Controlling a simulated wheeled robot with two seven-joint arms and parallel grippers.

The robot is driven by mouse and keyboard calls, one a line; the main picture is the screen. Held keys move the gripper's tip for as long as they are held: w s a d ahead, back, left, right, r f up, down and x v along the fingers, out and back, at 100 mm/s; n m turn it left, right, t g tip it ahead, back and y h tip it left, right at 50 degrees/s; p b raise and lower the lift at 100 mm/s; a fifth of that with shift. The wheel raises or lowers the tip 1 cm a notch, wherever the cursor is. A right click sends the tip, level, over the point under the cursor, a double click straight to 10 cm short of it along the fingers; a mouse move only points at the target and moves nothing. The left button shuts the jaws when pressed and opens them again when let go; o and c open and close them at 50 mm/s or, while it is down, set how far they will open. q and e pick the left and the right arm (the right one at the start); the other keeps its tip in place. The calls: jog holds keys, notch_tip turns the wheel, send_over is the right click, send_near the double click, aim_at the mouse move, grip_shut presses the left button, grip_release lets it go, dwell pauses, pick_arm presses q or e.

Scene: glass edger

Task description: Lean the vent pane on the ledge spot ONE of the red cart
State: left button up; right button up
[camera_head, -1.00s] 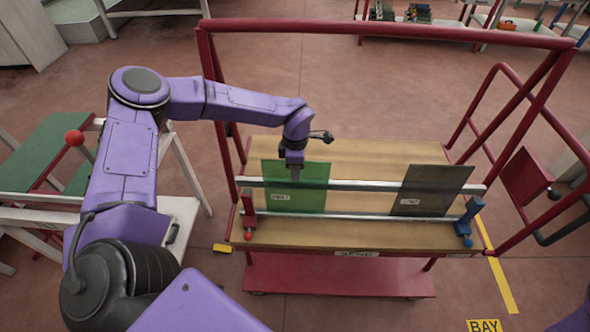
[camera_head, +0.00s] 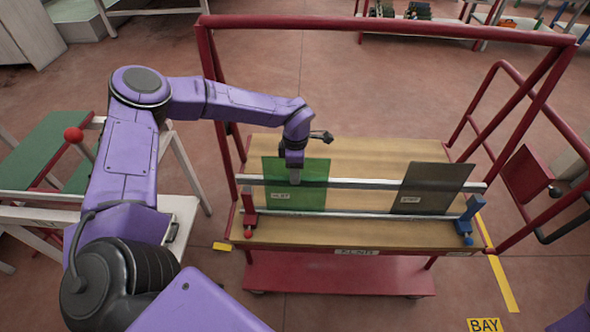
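The red cart (camera_head: 340,272) stands ahead with a wooden deck and two metal rails. A green glass pane (camera_head: 313,172) with a small white label leans at the left of the rails. A dark grey pane (camera_head: 432,180), also labelled, leans at the right. I cannot read the labels surely, so I cannot tell which is the vent pane. My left gripper (camera_head: 294,172) points down at the green pane's top edge and overlaps its upper part. Its fingertips are too small and covered to show whether they are open or shut. My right gripper is out of view.
The cart's red top bar (camera_head: 390,29) crosses above the deck. A green-topped bench (camera_head: 35,150) stands at the left. The deck between the panes is clear.

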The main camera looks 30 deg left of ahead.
pick_arm(q)
notch_tip(320, 180, up, 11)
jog(key=b, duration=0.1)
jog(key=shift+w+a+f+b, duration=0.2)
jog(key=shift+w+b, duration=0.1)
jog(key=shift+b, duration=0.1)
dwell(0.5)
